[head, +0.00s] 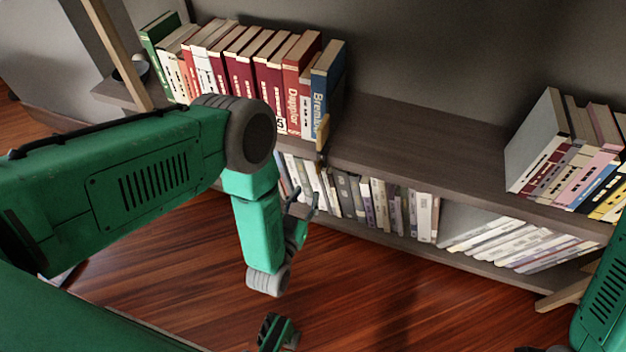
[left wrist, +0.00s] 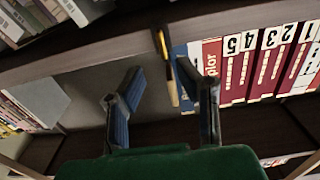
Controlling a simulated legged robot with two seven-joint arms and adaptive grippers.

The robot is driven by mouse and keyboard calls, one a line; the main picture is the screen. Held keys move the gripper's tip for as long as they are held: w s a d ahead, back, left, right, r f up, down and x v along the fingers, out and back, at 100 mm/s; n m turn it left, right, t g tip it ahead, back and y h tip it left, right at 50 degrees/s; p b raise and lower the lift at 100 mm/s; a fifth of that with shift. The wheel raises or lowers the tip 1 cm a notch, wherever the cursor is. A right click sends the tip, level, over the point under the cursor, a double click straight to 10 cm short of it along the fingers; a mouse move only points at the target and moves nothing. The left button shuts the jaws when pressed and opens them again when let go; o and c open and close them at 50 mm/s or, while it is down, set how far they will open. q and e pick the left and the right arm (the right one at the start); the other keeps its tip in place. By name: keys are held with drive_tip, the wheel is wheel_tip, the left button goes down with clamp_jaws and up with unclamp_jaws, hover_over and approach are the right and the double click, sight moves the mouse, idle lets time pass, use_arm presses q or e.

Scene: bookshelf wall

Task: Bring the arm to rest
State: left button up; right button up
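My left arm (head: 140,165) comes in from the left in the head view and bends down at a grey joint in front of the bookshelf. My left gripper (head: 304,203) is at the lower end of this arm, in front of the lower row of books. In the left wrist view its two blue-grey fingers (left wrist: 165,95) stand apart with nothing held between them. A shelf edge and books show beyond them. Part of my right arm (head: 602,295) shows at the right edge of the head view; I see no right gripper that I can make out.
The bookshelf (head: 420,145) has a bare stretch of upper board between red and blue books (head: 245,65) at left and mixed books (head: 575,160) at right. The wooden floor (head: 400,295) in front is clear.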

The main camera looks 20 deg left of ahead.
use_arm(q)
drive_tip(key=shift+s, duration=1.2)
drive_tip(key=shift+a, duration=0.1)
drive_tip(key=s+a+f+g, duration=0.3)
drive_tip(key=s+a+g, duration=0.25)
drive_tip(key=g, duration=0.25)
drive_tip(key=s+a+r+g, duration=0.3)
drive_tip(key=s+g, duration=0.2)
drive_tip(key=s, duration=0.5)
drive_tip(key=s+a+r+g, duration=0.3)
drive_tip(key=s+g, duration=0.2)
drive_tip(key=s, duration=0.5)
wheel_tip(320, 180, up, 12)
drive_tip(key=p, duration=1.3)
drive_tip(key=shift+w+d+r+t+y, duration=0.2)
drive_tip(key=shift+w+t+y, duration=0.1)
drive_tip(key=shift+w, duration=0.1)
